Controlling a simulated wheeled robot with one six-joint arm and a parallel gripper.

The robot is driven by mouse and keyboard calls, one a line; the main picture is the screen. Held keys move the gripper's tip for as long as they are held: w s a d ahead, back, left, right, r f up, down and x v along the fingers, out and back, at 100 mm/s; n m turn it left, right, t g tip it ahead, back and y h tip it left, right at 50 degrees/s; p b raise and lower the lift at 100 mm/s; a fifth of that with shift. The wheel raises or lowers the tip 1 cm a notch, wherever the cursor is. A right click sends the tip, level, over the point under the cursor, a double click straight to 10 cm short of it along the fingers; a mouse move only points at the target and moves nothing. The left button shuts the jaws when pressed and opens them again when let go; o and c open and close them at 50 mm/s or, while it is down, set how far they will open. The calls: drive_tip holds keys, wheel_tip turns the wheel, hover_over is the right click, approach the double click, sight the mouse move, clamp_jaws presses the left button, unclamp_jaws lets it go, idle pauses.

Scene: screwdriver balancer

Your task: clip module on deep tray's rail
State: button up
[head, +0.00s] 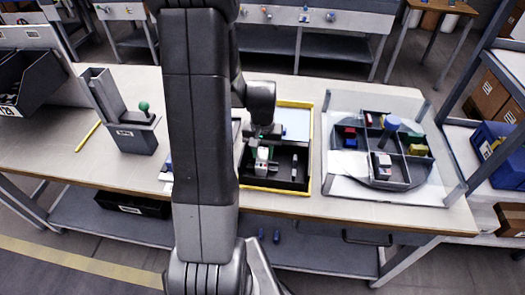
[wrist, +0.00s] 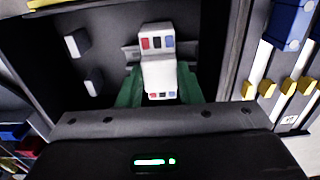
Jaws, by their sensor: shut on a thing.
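A white module (wrist: 158,72) with red and blue terminals stands between the green fingers of my gripper (wrist: 160,84) in the wrist view. My gripper is shut on it. In the head view my gripper (head: 264,135) is over the left part of the black deep tray with a yellow rim (head: 312,135), and the white module (head: 262,156) shows low in the tray. In the wrist view a grey bar, perhaps the rail (wrist: 131,53), shows behind the module. I cannot tell whether the module touches it.
A round compartment tray (head: 347,166) with coloured parts and another white module (head: 382,163) stands to the right. A grey holder (head: 135,138) with a green knob stands to the left. Two pale blocks, one of them upper left (wrist: 76,43), show beside the module in the wrist view.

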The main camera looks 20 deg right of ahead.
drive_tip(key=shift+s+f, duration=0.1)
drive_tip(key=shift+f, duration=0.15)
idle(0.6)
drive_tip(key=o, duration=1.2)
drive_tip(key=shift+c, duration=0.2)
wheel_tip(320, 180, up, 14)
wheel_tip(320, 180, up, 8)
drive_tip(key=p, duration=0.6)
drive_tip(key=shift+f, duration=0.2)
